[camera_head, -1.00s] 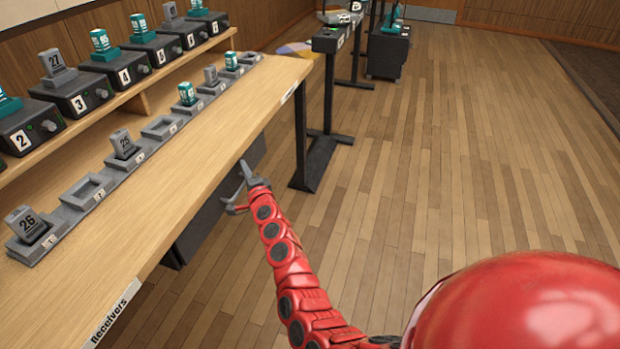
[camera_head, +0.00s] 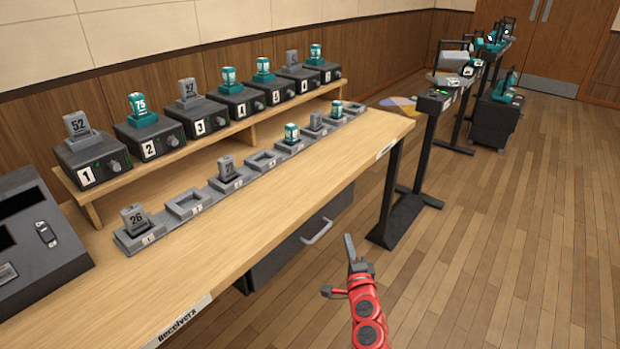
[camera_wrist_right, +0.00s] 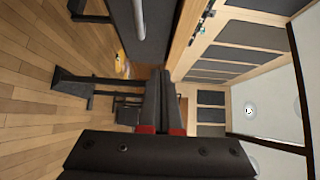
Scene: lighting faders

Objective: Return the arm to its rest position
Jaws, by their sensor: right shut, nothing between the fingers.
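My right gripper (camera_head: 350,250) is grey on a red arm and sits low in the head view. It is in front of the wooden table (camera_head: 265,222) and appears right of its front edge, apart from it. In the right wrist view my right gripper (camera_wrist_right: 160,78) has its two dark fingers together, with nothing between them. My left gripper is in neither view.
Numbered black boxes (camera_head: 232,101) with teal or grey blocks stand on a raised shelf. A row of grey holders (camera_head: 186,205) lies in front. A drawer with a handle (camera_head: 317,231) hangs under the table. Wooden floor (camera_head: 500,240) is free at right.

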